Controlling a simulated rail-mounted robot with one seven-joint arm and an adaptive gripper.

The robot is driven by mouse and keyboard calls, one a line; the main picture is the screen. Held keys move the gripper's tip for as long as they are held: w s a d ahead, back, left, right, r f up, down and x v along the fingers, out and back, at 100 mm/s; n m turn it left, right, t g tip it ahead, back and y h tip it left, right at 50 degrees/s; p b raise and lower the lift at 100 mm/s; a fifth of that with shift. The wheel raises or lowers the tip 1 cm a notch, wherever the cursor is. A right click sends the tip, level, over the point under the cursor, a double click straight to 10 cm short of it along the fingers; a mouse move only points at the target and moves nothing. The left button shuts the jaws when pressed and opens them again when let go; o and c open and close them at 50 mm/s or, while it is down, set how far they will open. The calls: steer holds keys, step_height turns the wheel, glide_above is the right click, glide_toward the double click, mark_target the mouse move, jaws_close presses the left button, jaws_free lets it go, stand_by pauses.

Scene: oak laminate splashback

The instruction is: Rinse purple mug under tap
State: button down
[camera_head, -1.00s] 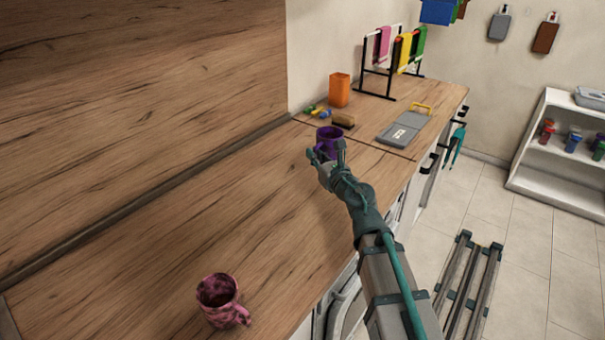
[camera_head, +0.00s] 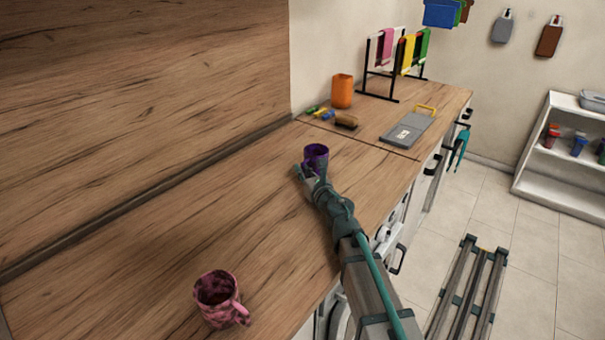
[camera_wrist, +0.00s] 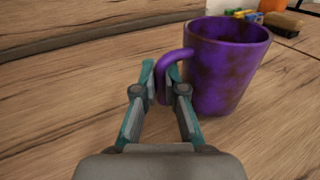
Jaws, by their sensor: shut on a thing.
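The purple mug (camera_head: 317,153) is upright over the middle of the wooden counter, with brown smudges on its side. It also shows large in the wrist view (camera_wrist: 222,65), with its handle toward my gripper. My gripper (camera_head: 308,174) is shut on the mug's handle; in the wrist view its two fingertips (camera_wrist: 163,85) sit either side of the handle's lower part. Whether the mug's base touches the counter is hard to tell. No tap shows in these frames.
A pink mottled mug (camera_head: 217,298) stands on the near counter (camera_head: 130,240). Farther back are an orange container (camera_head: 342,91), a brush (camera_head: 346,121), a grey board (camera_head: 408,130) and a towel rack (camera_head: 394,65). A slatted rack (camera_head: 469,295) is on the floor at right.

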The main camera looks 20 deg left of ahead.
steer(key=shift+f, duration=0.15)
steer(key=c, duration=1.3)
jaws_free()
steer(key=shift+o, duration=0.2)
steer(key=shift+r, duration=0.2)
steer(key=shift+s+d, duration=0.15)
steer(key=b+v, duration=0.1)
steer(key=v, duration=1)
steer(key=shift+s+d, duration=0.2)
steer(key=shift+s, duration=0.05)
steer(key=shift+o, duration=0.2)
